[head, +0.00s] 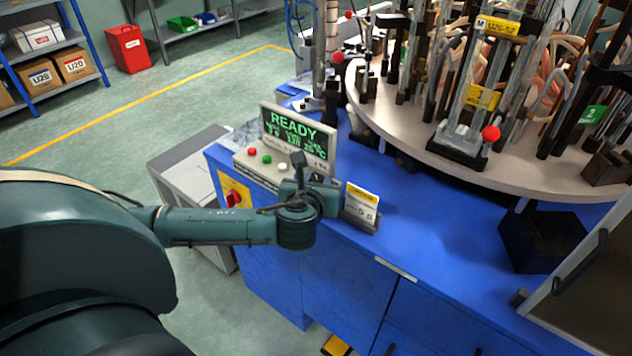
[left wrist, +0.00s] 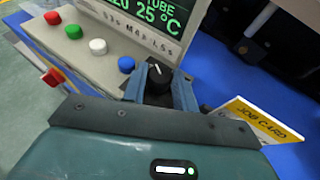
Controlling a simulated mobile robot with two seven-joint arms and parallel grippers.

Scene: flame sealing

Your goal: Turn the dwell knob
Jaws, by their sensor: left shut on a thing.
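The dwell knob (left wrist: 158,80) is a black knob with a white pointer line, in the left wrist view. It sits on the sloped front of the grey control panel (head: 252,168), right of the buttons. My left gripper (left wrist: 160,88) has one blue-grey finger on each side of the knob and is shut on it. In the head view my left gripper (head: 312,190) is at the right end of the panel and hides the knob. The green-text display (head: 297,133) above reads READY. My right gripper is not in view.
A job card (head: 361,200) in a holder stands just right of the gripper. Red, green and white buttons (head: 267,160) lie to the left, with a red switch (head: 234,198) on the cabinet side. A round turntable (head: 480,168) with glass tubes and fixtures fills the upper right.

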